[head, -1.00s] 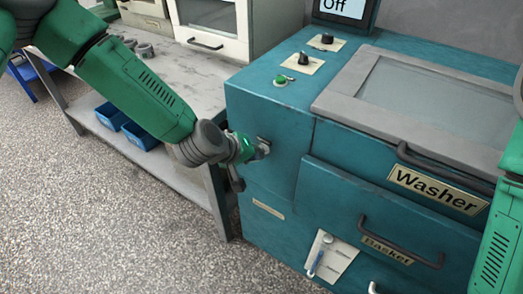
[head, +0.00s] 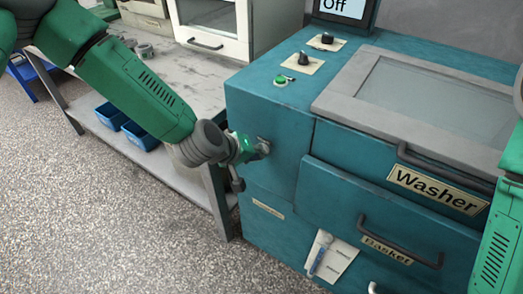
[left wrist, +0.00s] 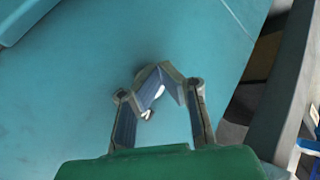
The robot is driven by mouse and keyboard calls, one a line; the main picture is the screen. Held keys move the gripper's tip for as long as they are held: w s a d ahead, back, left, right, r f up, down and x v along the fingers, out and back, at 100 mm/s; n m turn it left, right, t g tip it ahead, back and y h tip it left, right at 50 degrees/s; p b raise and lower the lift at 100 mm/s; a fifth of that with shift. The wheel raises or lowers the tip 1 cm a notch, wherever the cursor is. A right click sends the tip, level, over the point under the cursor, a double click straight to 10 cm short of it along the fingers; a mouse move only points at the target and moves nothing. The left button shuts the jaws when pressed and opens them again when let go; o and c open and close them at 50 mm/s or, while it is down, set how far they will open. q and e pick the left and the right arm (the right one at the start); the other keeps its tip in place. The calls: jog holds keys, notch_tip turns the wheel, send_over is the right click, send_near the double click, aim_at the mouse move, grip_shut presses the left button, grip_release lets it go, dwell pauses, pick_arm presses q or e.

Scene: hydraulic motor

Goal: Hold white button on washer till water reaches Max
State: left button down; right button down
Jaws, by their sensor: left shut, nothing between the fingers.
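The teal washer (head: 275,150) stands on the right with a "Washer" label (head: 437,188) on its front. My left gripper (head: 263,147) is at the left part of its front face, fingers shut. In the left wrist view the fingertips (left wrist: 160,72) meet against the teal panel. A small white piece, perhaps the white button (left wrist: 158,92), shows between the fingers, mostly hidden; I cannot tell whether it is pressed. A pale plate with a bluish slanted bar (head: 322,254), perhaps the water gauge, is low on the front; its markings are too small to read. My right gripper is out of view.
Two black knobs (head: 304,58) and a green button (head: 281,80) sit on the washer's top. A screen (head: 342,8) reads "Off". The basket drawer handle (head: 400,242) sticks out in front. A grey table (head: 185,75) with blue bins (head: 140,136) below stands left.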

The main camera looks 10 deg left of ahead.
pick_arm(q)
jog(key=shift+s+a, duration=0.3)
jog(key=shift+s, duration=0.45)
jog(key=shift+s, duration=0.1)
jog(key=s, duration=0.1)
jog(key=s+a, duration=0.1)
jog(key=s, duration=0.1)
jog(key=s+p, duration=0.1)
jog(key=shift+s+a, duration=0.3)
jog(key=shift+a, duration=0.05)
dwell(0.3)
jog(key=s+a+f+m+g+y, duration=0.1)
jog(key=s+a+f+m+g, duration=0.1)
jog(key=s+f, duration=0.4)
jog(key=s+a+f+m+g+y, duration=0.1)
jog(key=s+a+f+g, duration=0.15)
jog(key=s, duration=0.55)
jog(key=s+a+f+m+g+y, duration=0.2)
jog(key=s+a, duration=0.6)
jog(key=s, duration=0.4)
jog(key=shift+a+f+m+y, duration=0.3)
jog(key=shift+f+m+y, duration=0.1)
jog(key=shift+f+m, duration=0.35)
